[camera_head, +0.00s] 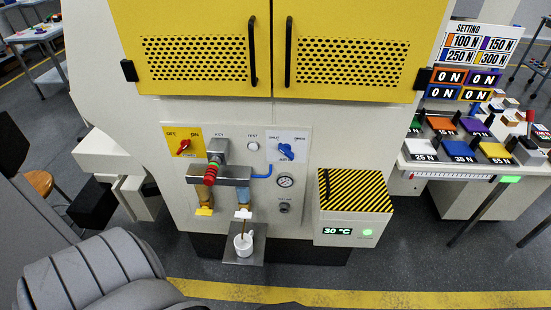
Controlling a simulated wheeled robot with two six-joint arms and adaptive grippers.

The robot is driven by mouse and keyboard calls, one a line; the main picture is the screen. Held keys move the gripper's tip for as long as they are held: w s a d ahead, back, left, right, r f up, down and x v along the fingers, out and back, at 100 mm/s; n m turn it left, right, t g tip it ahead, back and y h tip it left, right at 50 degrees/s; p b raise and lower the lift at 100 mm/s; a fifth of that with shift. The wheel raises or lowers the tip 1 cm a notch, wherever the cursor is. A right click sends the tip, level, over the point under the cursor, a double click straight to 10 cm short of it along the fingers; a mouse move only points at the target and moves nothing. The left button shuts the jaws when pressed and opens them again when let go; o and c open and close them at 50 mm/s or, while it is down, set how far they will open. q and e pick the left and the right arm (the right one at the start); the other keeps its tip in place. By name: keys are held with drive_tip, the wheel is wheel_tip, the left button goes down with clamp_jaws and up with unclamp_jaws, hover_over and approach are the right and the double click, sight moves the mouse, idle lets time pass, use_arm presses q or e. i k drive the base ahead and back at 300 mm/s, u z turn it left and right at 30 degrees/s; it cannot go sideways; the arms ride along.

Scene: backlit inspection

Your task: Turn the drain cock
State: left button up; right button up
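A machine panel (300,200) carries a metal pipe block (232,172) with a red-ringed fitting (210,174) on its left. Below the block hang two small cocks, one with a yellow handle (204,211) and one with a white handle (243,213); I cannot tell from labels which is the drain cock. A thin brownish line runs under the white-handled cock into a white cup (243,244), which stands on a metal shelf (231,257). Neither of my grippers is in view.
A red knob (183,147), a blue knob (286,151) and a round gauge (285,181) are on the panel. A striped box (352,191) reading 30 °C juts out at right. Yellow doors (190,20) are above. A side table (480,172) holds colored blocks.

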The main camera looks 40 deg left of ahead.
sight(243, 215)
drive_tip(key=u, duration=2.2)
drive_tip(key=k, duration=1.3)
drive_tip(key=u, duration=1.25)
drive_tip(key=i, duration=1.7)
drive_tip(key=z, duration=1.05)
drive_tip(key=i, duration=0.5)
drive_tip(key=z, duration=0.55)
